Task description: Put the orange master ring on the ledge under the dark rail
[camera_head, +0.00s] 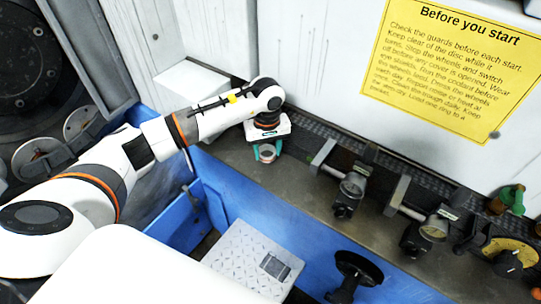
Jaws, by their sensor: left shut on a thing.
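My left gripper (266,150) points down at the back of the grey ledge (325,205), left of the gauges. Its teal fingers are shut on a small round ring (267,155) with a reddish tint. It seems to be the orange master ring, but it is small and partly hidden by the fingers. I cannot tell whether the ring touches the ledge. The dark rail (385,160) runs along the back of the ledge, at the foot of the white wall. My right gripper is not in view.
Dial gauges on brackets (350,187) (432,232) stand right of the gripper. A black handwheel (357,270) sticks out in front. A green-topped part (511,198) and a yellow dial (510,252) are at the far right. A blue trough (215,195) lies below the ledge.

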